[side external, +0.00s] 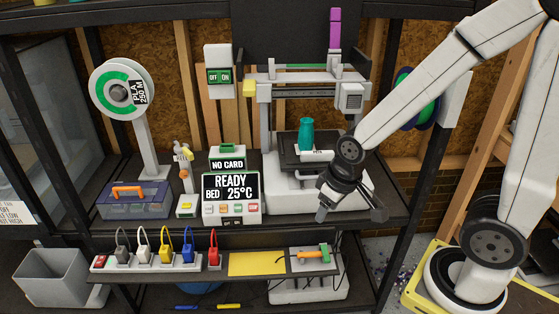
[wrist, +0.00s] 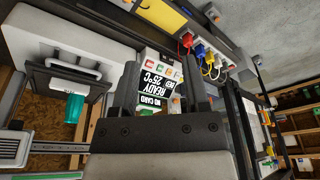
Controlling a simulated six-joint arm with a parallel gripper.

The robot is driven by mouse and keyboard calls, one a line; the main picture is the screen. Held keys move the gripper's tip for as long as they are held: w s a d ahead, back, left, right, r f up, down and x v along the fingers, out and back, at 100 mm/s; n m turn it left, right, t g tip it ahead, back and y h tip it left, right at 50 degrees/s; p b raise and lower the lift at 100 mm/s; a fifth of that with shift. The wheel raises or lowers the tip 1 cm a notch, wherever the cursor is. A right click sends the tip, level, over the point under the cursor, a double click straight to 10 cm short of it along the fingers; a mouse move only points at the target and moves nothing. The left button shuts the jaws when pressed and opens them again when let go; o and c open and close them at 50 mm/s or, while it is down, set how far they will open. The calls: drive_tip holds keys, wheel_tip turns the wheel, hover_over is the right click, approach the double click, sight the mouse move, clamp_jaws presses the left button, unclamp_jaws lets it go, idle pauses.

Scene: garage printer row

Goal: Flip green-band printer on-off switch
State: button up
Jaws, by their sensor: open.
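The printer (side external: 290,185) has a white frame with a green band (side external: 303,66) along its top beam. A teal vase-like print (side external: 306,134) stands on its dark bed. A white wall box with a green OFF/ON label (side external: 219,76) is at its upper left; the switch position is too small to tell. My gripper (side external: 348,207) is open and empty, in front of the printer's right front, well below and right of that box. In the wrist view my gripper (wrist: 161,85) points toward the READY display (wrist: 156,85), apart from it. The OFF/ON box is not visible there.
The display unit (side external: 232,198) has a row of buttons. A power strip with coloured plugs (side external: 150,262) runs along the lower shelf, beside a yellow pad (side external: 257,263). A spool stand (side external: 123,90) and blue box (side external: 133,198) are at left. Shelf posts flank the printer.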

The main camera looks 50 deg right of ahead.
drive_tip(key=shift+w, duration=0.15)
clamp_jaws()
drive_tip(key=w+a+f+n+t, duration=0.1)
drive_tip(key=w+f+n+t, duration=0.1)
drive_tip(key=w+f+n, duration=0.3)
drive_tip(key=w+a+f+n+t, duration=0.2)
drive_tip(key=w+f+n, duration=0.3)
drive_tip(key=w+f, duration=0.8)
drive_tip(key=shift+w+f+t+y, duration=0.4)
drive_tip(key=shift+w, duration=2.4)
